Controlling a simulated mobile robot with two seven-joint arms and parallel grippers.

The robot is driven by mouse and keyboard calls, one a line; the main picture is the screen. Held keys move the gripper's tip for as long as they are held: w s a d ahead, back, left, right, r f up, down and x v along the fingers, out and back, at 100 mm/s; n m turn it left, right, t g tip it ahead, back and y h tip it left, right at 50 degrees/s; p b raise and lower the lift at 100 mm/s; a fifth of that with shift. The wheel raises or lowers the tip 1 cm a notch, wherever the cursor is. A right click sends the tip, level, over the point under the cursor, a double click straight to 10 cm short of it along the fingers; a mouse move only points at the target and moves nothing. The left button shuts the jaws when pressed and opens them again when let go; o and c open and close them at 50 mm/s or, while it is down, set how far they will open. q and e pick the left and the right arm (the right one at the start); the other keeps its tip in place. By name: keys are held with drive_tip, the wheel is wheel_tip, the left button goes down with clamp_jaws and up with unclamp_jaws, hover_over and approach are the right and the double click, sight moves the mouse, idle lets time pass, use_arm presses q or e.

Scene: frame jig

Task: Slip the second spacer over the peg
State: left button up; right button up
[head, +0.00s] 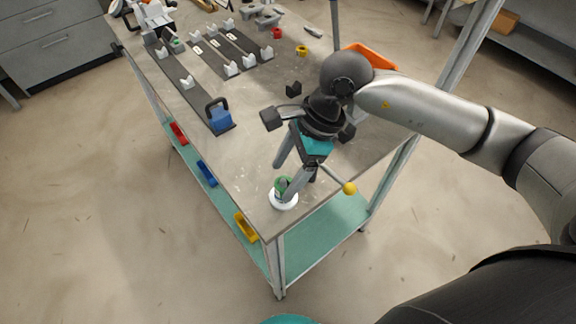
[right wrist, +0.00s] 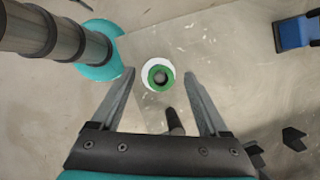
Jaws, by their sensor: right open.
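A white round base (head: 284,203) stands near the table's near corner. A green ring (head: 281,184) sits above it, partly hidden by a finger. The right wrist view shows the green ring (right wrist: 160,80) over the white base (right wrist: 149,69), with a grey round centre that may be the peg. My right gripper (head: 282,181) points down there, open, its fingers on either side of the ring and apart from it in the wrist view. A red ring (head: 277,33) and a yellow ring (head: 302,50) lie farther back. I cannot tell which ring is the second spacer. My left gripper is not in view.
A blue block with a dark handle (head: 220,118) stands on the left side of the table (head: 240,160). A small black block (head: 293,89) lies mid-table. Rails with white holders (head: 232,68) and an orange bin (head: 371,56) are farther back. A yellow ball (head: 349,188) shows beside my gripper.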

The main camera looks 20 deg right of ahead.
drive_tip(key=v, duration=1.5)
drive_tip(key=shift+r+p, duration=0.2)
drive_tip(key=shift+p, duration=0.25)
drive_tip(key=shift+f, duration=0.1)
